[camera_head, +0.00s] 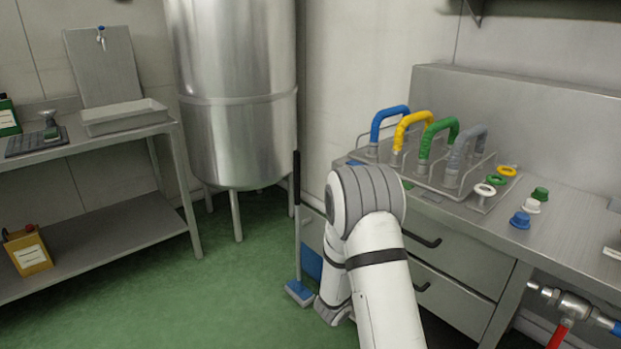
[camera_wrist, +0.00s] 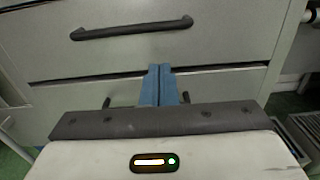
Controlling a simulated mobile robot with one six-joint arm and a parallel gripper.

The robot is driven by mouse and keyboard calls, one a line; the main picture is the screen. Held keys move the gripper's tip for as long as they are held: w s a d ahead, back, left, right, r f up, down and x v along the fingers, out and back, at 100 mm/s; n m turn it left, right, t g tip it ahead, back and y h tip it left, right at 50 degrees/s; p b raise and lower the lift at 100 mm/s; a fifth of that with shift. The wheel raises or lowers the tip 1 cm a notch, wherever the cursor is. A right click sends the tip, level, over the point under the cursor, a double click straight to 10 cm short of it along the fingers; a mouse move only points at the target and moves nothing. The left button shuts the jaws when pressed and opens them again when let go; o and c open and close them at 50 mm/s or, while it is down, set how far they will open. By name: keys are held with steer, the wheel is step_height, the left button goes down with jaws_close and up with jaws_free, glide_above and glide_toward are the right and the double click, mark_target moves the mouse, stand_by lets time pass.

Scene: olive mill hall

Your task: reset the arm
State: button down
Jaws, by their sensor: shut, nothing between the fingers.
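My arm, white with grey joint bands, shows in the head view in front of the right-hand counter, bent at a raised joint. My gripper is hidden from the head view. In the wrist view my gripper (camera_wrist: 161,72) has two blue fingers pressed together with nothing between them. The fingers point at the grey drawer fronts (camera_wrist: 215,48) under the counter, below a dark handle (camera_wrist: 132,28). I cannot tell whether the fingertips touch the drawer front.
The steel counter (camera_head: 570,235) on the right carries a rack with several colored hoses (camera_head: 440,135) and loose caps (camera_head: 520,220). A blue-headed brush (camera_head: 299,292) stands by the drawers. A steel tank (camera_head: 235,90) and shelf table (camera_head: 95,225) stand left. Green floor (camera_head: 170,300) is clear.

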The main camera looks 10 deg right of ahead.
steer(key=s+r+m+g+y+p, duration=0.4)
steer(key=s+r+m+g+p, duration=0.6)
steer(key=s+r+m, duration=0.7)
steer(key=s+a+r+m+t+y+p, duration=0.1)
steer(key=s+a+r+m+y+p, duration=0.2)
steer(key=s+a+r+y, duration=0.2)
steer(key=s+a+r+m+t+y+p, duration=0.2)
steer(key=s+a+r+m+y+p, duration=0.1)
steer(key=a, duration=0.9)
step_height(320, 180, up, 4)
steer(key=s+m+y, duration=0.1)
steer(key=s+y, duration=0.1)
steer(key=y, duration=0.1)
steer(key=shift+s+r, duration=0.2)
steer(key=shift+s, duration=0.2)
